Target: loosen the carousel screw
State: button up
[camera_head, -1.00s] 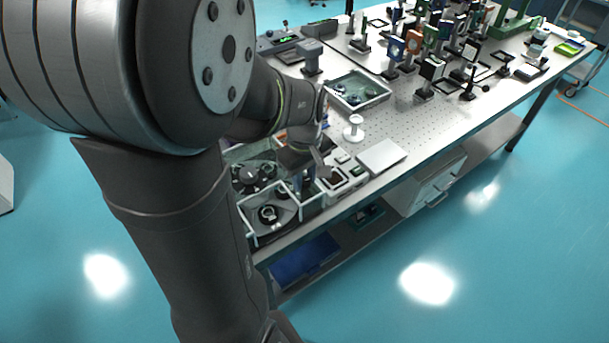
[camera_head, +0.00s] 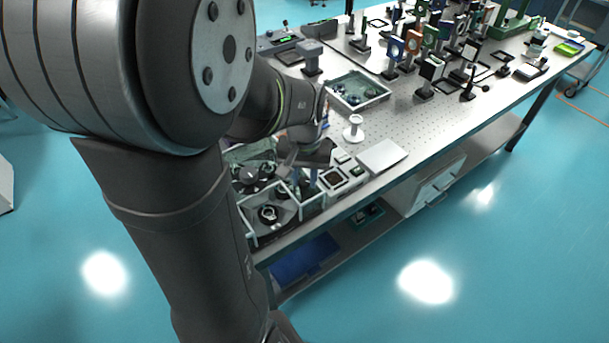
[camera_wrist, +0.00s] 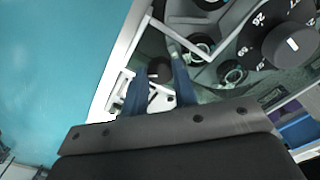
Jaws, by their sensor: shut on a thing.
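My gripper (camera_wrist: 158,92) shows in the wrist view with two dark blue fingers. They are shut on a small black knob (camera_wrist: 159,71), which I take for the carousel screw, with a white part showing below it. A large black dial with white numbers (camera_wrist: 280,42) lies to the right of the fingers, apart from them. In the head view my gripper (camera_head: 308,184) points down among the clear-walled trays at the table's near edge. The screw is too small to make out there.
A clear-walled tray (camera_head: 247,226) stands at the near corner. A white spool-shaped piece (camera_head: 353,130) and a pale flat plate (camera_head: 382,156) lie to the right. Many optic mounts crowd the far table. Perforated tabletop (camera_head: 405,120) is free beyond the plate.

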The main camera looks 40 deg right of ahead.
aim_at(304, 180)
jog(key=shift+m, duration=0.5)
jog(key=o, duration=1)
jog(key=shift+r, duration=0.1)
notch_tip(304, 180, up, 17)
jog(key=shift+r, duration=0.15)
